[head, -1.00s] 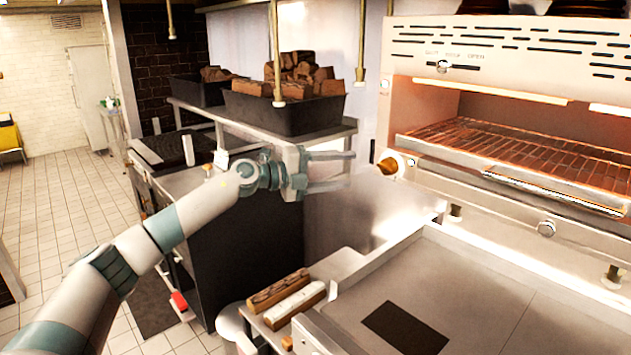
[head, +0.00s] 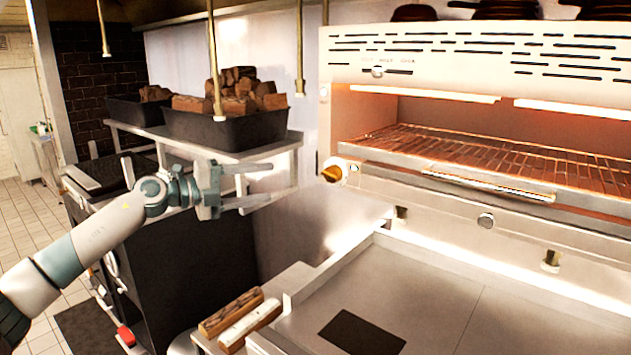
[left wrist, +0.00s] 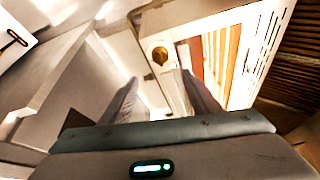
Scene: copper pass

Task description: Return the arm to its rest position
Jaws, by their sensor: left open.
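My left arm reaches in from the left in the head view. My left gripper (head: 262,184) is open and empty, held in the air left of the glowing grill oven (head: 480,160) and its brass knob (head: 333,173). In the left wrist view the two fingers of the left gripper (left wrist: 158,95) are spread apart with nothing between them. The brass knob (left wrist: 160,56) shows beyond them. My right gripper is in neither view.
Black bins (head: 225,130) of split wood stand on a steel shelf behind the gripper. A flat steel griddle (head: 430,300) with a dark patch lies at the front. Two wood pieces (head: 232,312) lie on a ledge at its left. Tiled floor is open at far left.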

